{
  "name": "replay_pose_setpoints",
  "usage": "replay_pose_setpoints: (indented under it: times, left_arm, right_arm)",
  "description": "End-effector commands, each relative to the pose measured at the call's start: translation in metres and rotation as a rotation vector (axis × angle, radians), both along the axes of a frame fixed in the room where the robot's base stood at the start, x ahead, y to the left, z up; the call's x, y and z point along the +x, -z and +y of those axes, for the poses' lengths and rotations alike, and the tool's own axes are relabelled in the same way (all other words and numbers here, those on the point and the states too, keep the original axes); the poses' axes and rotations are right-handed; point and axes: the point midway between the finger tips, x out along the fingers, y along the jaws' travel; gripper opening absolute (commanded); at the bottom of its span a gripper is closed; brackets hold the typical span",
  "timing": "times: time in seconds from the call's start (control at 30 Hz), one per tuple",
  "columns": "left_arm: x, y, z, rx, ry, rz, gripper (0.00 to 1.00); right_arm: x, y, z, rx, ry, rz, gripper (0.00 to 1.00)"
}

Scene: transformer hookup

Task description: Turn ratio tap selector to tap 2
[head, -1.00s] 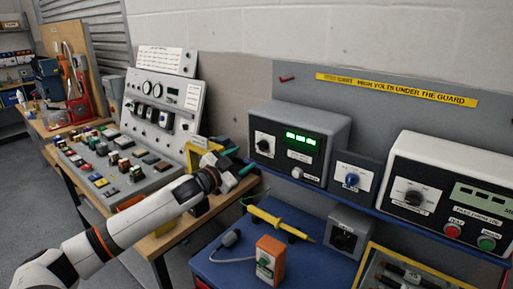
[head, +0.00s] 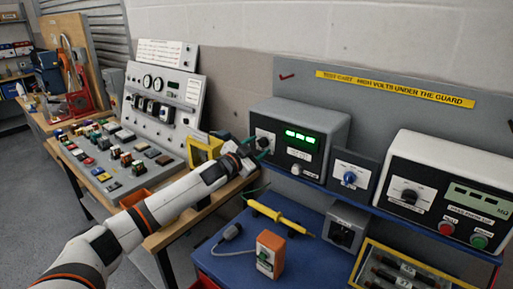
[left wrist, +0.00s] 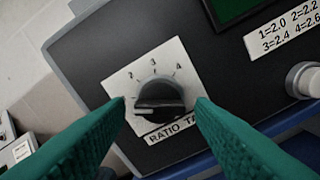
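The ratio tap selector is a black round knob (left wrist: 160,98) on a white dial plate, centred in the left wrist view. The numbers 2, 3 and 4 show above it. A pale line on the knob lies nearly level toward the left, below the 2. My left gripper (left wrist: 160,108) is open, one green finger on each side of the knob. I cannot tell whether the fingers touch it. In the head view my left gripper (head: 259,148) is at the front of the grey tap box (head: 338,128), partly covering the selector. My right gripper is not in view.
A green display (head: 301,137) and a small pale knob (head: 296,169) are on the same box. A blue-knob panel (head: 349,178) and a white meter (head: 450,170) stand to the right. A yellow probe (head: 280,217) and an orange box (head: 270,250) lie below on the blue surface.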

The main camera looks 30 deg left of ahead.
Motion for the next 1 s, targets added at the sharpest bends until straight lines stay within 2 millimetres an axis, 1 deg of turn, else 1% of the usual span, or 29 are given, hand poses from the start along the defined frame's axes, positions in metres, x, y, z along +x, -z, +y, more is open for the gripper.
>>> replay_pose_setpoints:
  times: [0.03,0.2,0.23,0.43,0.57,0.77,1.0]
  left_arm:
    - [-0.0001,0.0000,0.0000,0.000,0.000,0.000,0.40]
    - [-0.0002,-0.0001,0.0001,0.000,0.000,0.000,0.12]
    - [-0.0002,-0.0001,0.0001,0.000,0.000,0.000,0.09]
    - [-0.0003,-0.0001,0.0001,0.014,0.000,-0.001,0.09]
    - [-0.0002,-0.0004,0.0003,0.054,0.000,-0.004,0.09]
    - [0.0000,-0.0011,0.0004,0.174,0.001,-0.014,0.09]
    - [0.0002,-0.0020,0.0007,0.367,0.001,-0.030,0.09]
  right_arm:
    - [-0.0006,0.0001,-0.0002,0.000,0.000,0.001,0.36]
    - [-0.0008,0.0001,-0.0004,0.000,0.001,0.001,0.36]
    - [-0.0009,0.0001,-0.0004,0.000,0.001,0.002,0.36]
    - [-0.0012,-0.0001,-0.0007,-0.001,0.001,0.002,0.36]
    - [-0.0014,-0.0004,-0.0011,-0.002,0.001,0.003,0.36]
    - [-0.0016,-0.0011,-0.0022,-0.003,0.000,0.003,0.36]
    - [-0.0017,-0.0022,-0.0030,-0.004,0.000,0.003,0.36]
